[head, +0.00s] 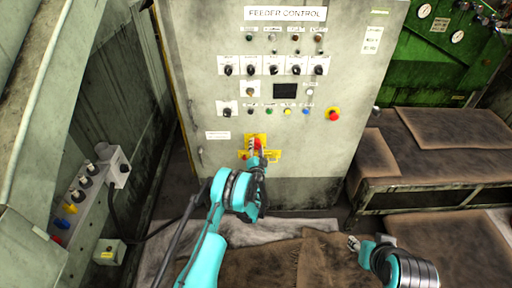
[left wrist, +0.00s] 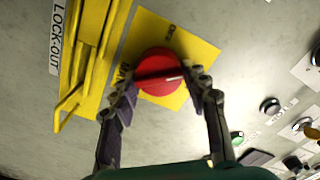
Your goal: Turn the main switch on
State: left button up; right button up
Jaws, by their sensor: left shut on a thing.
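The main switch is a red round knob on a yellow plate, on the front of the grey cabinet marked FEEDER CONTROL; it shows in the head view (head: 257,143) and the left wrist view (left wrist: 158,68). My left gripper (head: 257,158) is at the switch. In the left wrist view the fingers (left wrist: 164,88) are shut on the knob's raised grip bar, one at each side. A white mark on the bar lies toward the right finger. An OFF label sits above the knob, and a partly hidden label sits at its left. My right gripper (head: 353,243) is away from the cabinet, low at right; its fingers are too small to judge.
A yellow lock-out bracket (left wrist: 88,55) stands out close beside the switch. Buttons, selector knobs and a red emergency stop (head: 333,114) sit higher on the cabinet. A table with brown covering (head: 455,128) stands at right, and a grey switch box (head: 113,165) at left.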

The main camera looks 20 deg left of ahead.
pick_arm(q)
jog(key=m, duration=0.3)
jog(key=shift+m, duration=0.4)
jog(key=shift+w+f+m, duration=0.1)
jog(key=shift+m, duration=1.8)
jog(key=o, duration=1.1)
jog(key=shift+o, duration=0.2)
